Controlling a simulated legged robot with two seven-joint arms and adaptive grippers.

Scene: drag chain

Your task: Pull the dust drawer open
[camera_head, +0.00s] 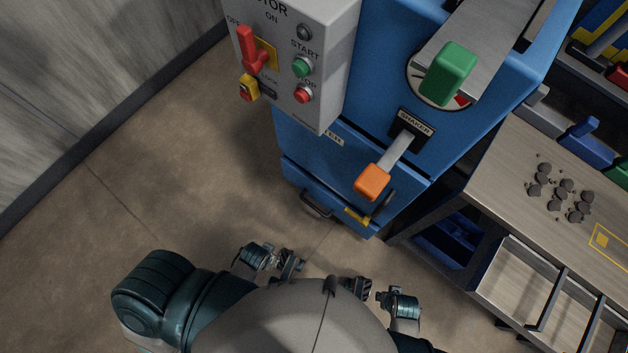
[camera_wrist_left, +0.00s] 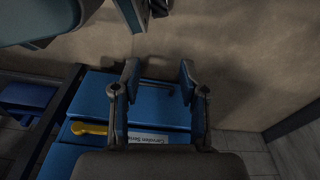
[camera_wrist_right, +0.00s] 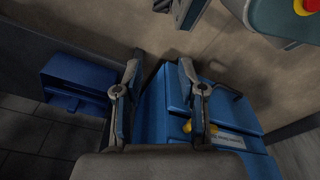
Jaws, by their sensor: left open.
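The blue dust drawer (camera_head: 322,193) sits low in the front of the blue machine, with a dark bar handle (camera_head: 315,206) and a yellow latch (camera_head: 357,216). I cannot tell whether it is fully shut. My left gripper (camera_head: 290,262) is open and empty, apart from the handle. In the left wrist view, its fingers (camera_wrist_left: 158,80) stand apart over the blue front, and the yellow latch (camera_wrist_left: 90,128) shows at left. My right gripper (camera_head: 360,288) is also apart from the drawer. In the right wrist view, its fingers (camera_wrist_right: 160,78) are open with nothing between them.
Above the drawer is the shaker lever with an orange knob (camera_head: 372,182). The grey motor control box (camera_head: 290,70) has a red switch and buttons. A workbench (camera_head: 490,190) with several dark lumps stands at right. The floor (camera_head: 180,170) left of the machine is clear.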

